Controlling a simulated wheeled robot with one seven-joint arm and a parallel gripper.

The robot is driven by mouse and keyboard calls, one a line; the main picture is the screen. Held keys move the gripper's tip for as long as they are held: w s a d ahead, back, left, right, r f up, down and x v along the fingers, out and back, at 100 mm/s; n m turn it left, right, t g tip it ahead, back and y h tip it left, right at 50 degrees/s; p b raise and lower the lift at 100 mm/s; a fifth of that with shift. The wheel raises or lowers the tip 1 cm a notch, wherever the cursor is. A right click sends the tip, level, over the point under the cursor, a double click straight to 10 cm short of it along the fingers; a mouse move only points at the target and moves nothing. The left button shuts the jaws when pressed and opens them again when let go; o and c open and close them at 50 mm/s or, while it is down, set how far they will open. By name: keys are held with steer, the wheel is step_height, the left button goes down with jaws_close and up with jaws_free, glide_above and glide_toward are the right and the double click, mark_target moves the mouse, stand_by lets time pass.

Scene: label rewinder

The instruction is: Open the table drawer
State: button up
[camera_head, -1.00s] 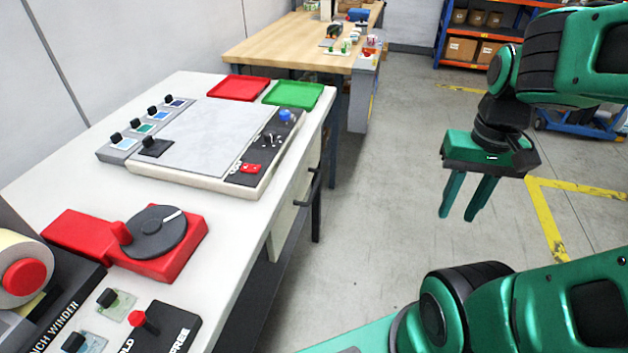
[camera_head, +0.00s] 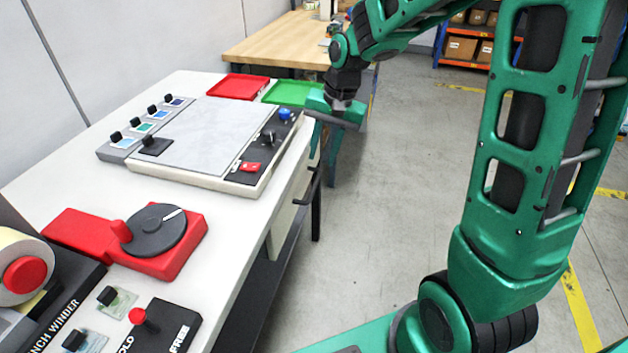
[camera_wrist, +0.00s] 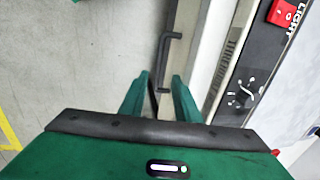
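The table drawer has a pale front (camera_head: 284,215) under the right edge of the white table, and it looks closed. Its dark bar handle (camera_head: 309,186) sticks out from that front. In the wrist view the handle (camera_wrist: 166,62) lies just beyond the fingertips, roughly in line with the gap between them. My gripper (camera_head: 326,155) points down beside the table's right edge, toward the far end of the handle. In the wrist view my gripper (camera_wrist: 160,78) is open with nothing between its fingers. The handle appears apart from both fingers.
The white table (camera_head: 235,232) bears a control panel (camera_head: 195,140), a red tray (camera_head: 238,86), a green tray (camera_head: 290,92) and a red rotary device (camera_head: 165,258). A wooden workbench (camera_head: 275,45) stands behind.

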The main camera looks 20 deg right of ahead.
mark_target(314, 186)
steer(key=f, duration=0.3)
steer(key=a+f, duration=0.1)
steer(key=f, duration=0.2)
steer(key=w+f, duration=0.1)
steer(key=f, duration=0.3)
steer(key=shift+a, duration=0.3)
steer(key=shift+c, duration=0.5)
jaws_close()
